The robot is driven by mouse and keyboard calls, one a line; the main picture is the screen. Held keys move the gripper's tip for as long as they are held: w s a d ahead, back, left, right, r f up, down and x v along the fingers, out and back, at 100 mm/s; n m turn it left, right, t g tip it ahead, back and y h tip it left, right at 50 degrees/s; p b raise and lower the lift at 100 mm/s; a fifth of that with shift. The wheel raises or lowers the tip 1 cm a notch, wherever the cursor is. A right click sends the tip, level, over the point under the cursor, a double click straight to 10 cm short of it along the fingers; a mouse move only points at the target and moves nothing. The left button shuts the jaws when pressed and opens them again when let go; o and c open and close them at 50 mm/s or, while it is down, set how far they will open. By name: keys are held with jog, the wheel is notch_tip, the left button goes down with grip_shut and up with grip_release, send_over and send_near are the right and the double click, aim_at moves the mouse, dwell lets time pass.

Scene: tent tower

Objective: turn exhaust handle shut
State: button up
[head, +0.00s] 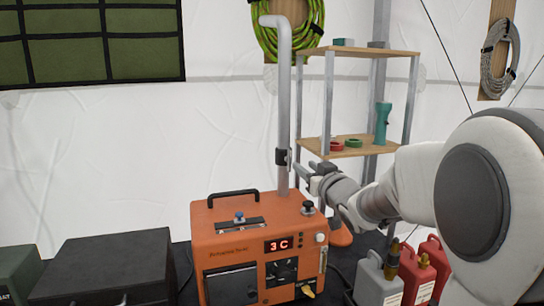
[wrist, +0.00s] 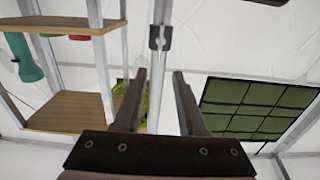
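The exhaust pipe (head: 284,95) is a grey upright tube with a bent top, rising from an orange heater (head: 225,245). A small dark fitting (head: 282,157) sits on the pipe above the heater; it looks like the exhaust handle, but its turn position is hard to tell. It also shows in the wrist view (wrist: 157,40), ahead of the fingertips. My gripper (head: 305,171) is just right of the pipe, near the fitting's height. In the wrist view my gripper (wrist: 160,74) is open, with nothing held and the fitting beyond the gap between the fingers.
A shelf (head: 350,148) with a teal torch (head: 382,122) and tape rolls stands behind my gripper. Red jerrycans (head: 415,275) and a grey one (head: 375,285) are at lower right. A black case (head: 110,265) is left of the heater. The heater display reads 3 C.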

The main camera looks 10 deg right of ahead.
aim_at(289, 160)
jog(key=w+a, duration=0.2)
jog(key=w, duration=0.8)
jog(key=shift+w+p, duration=0.3)
jog(key=shift+p, duration=0.05)
grip_shut()
